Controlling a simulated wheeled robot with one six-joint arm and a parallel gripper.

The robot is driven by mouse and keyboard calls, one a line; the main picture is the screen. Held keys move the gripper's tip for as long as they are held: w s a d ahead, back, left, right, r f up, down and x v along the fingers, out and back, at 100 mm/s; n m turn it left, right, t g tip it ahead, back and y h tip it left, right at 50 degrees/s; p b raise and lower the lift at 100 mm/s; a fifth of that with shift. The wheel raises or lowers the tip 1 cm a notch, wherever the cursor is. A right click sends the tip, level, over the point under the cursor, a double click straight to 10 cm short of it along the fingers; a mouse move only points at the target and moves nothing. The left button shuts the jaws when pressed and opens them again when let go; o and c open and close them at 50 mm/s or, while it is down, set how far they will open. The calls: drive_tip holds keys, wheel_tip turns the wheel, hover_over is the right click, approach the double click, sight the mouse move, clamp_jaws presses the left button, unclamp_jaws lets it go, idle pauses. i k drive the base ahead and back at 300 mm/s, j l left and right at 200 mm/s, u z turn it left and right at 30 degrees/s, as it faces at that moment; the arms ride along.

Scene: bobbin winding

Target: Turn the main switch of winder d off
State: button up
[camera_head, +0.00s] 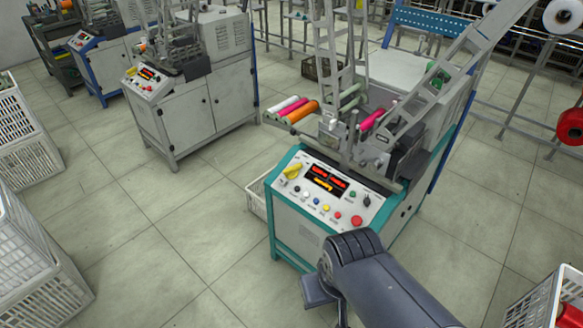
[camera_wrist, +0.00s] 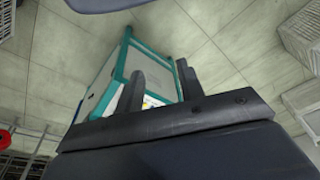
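A winder (camera_head: 300,225) with a teal frame stands in front of me in the head view; no letter on it is readable. Its sloped white panel (camera_head: 310,202) has two lit red displays, a large yellow rotary handle (camera_head: 292,171) at the left, a black knob (camera_head: 366,201) at the right, small buttons and a red button (camera_head: 356,220). I cannot read which is the main switch. In the wrist view my gripper (camera_wrist: 158,82) is open, its fingers apart with nothing between them. The teal winder (camera_wrist: 110,75) shows behind the fingers, its panel mostly hidden.
Another grey winder (camera_head: 195,105) and a blue-framed one (camera_head: 92,65) stand at the back left. White crates (camera_head: 35,265) line the left edge; another crate (camera_head: 545,300) is at the lower right. A low bin (camera_head: 256,200) sits beside the teal frame. Floor left of it is clear.

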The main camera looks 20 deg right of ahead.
sight(290, 172)
drive_tip(key=i+j, duration=0.15)
drive_tip(key=i, duration=0.3)
drive_tip(key=i+j+z, duration=0.15)
drive_tip(key=i, duration=0.25)
drive_tip(key=i+j, duration=0.2)
drive_tip(key=i, duration=0.25)
drive_tip(key=z, duration=0.05)
